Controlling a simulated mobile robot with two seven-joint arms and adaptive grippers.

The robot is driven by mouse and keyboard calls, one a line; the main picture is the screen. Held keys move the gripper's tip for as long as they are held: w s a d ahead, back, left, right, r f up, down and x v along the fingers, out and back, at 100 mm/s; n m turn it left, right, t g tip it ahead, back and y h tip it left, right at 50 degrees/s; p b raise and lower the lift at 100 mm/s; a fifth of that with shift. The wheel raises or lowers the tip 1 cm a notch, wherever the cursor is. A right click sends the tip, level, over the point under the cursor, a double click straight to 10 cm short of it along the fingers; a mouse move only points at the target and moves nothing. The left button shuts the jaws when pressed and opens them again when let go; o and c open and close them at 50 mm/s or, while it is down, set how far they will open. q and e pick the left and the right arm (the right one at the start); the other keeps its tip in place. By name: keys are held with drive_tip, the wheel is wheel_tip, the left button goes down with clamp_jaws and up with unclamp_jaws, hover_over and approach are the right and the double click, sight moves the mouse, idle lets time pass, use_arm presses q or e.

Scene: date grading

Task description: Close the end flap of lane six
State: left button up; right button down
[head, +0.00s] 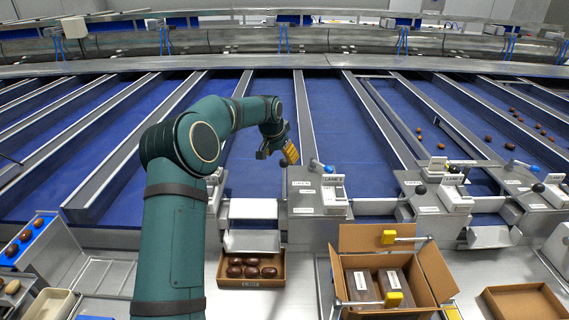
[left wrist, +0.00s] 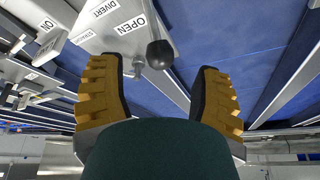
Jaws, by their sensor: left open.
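My left gripper (head: 284,151) is open and empty, above the blue lane bed and just behind a grey lane-end control box (head: 303,196). In the left wrist view its two yellow ribbed fingers (left wrist: 158,98) stand wide apart. A lever with a black ball knob (left wrist: 160,54) shows beyond and between the fingers, apart from them, beside a plate (left wrist: 125,28) marked OPEN. Left of that control box, a metal end flap (head: 252,208) shows at the lane end, with a second plate (head: 250,241) below it. The lane numbers are too small to read surely. My right gripper is not in view.
A carton of dark dates (head: 251,282) stands below the plates. An open cardboard box (head: 435,270) with yellow-ended clamps is right of it. Another control box (head: 425,192) stands further right. Raised dividers (head: 307,120) separate the blue lanes; dates lie on the right lanes.

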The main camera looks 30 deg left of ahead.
sight(283, 160)
use_arm(q)
drive_tip(key=x, duration=0.5)
drive_tip(key=shift+r, duration=0.1)
clamp_jaws()
